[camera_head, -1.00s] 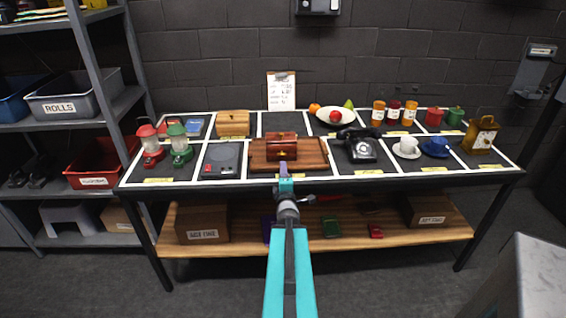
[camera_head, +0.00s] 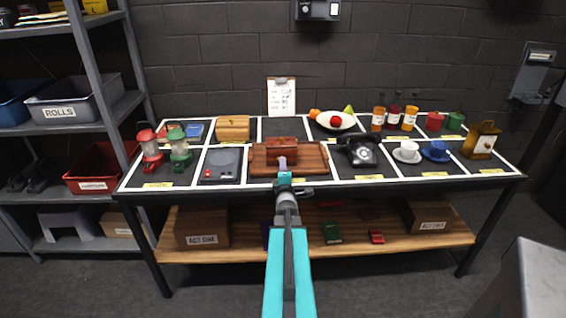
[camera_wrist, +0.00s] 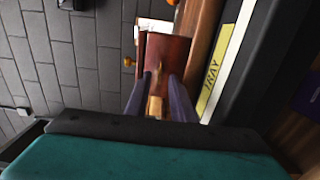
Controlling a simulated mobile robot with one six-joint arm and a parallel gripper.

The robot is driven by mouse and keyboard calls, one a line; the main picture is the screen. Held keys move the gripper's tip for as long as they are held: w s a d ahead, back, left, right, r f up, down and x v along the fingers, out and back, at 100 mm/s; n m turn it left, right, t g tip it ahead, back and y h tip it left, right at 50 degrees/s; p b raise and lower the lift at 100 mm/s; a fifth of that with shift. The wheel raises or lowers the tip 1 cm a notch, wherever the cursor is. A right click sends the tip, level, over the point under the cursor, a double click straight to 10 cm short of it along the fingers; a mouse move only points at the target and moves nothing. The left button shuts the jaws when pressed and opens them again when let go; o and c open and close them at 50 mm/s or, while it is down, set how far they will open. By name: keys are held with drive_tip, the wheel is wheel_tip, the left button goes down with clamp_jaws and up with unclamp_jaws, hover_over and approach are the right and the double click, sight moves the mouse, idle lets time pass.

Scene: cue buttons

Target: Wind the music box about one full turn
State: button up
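A dark red-brown box, which looks like the music box (camera_head: 282,146), sits on a wooden tray (camera_head: 258,166) at the middle of the table. In the wrist view its red-brown side (camera_wrist: 165,45) shows just past my fingertips, with a small golden piece (camera_wrist: 157,66) at its face that may be a winding key. My gripper (camera_head: 283,168) is at the front of the box. In the wrist view the two purple-grey fingers of my gripper (camera_wrist: 160,80) stand apart, around or just short of the golden piece. I cannot tell whether they touch it.
A flat grey device (camera_head: 221,165) and a green lantern (camera_head: 180,150) stand left of the tray. A black telephone (camera_head: 360,152) stands close to its right. A wooden box (camera_head: 233,128) and a fruit bowl (camera_head: 336,121) are behind. The table's front edge lies below my gripper.

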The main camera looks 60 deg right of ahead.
drive_tip(key=shift+p+x, duration=0.3)
drive_tip(key=shift+x, duration=1.1)
clamp_jaws()
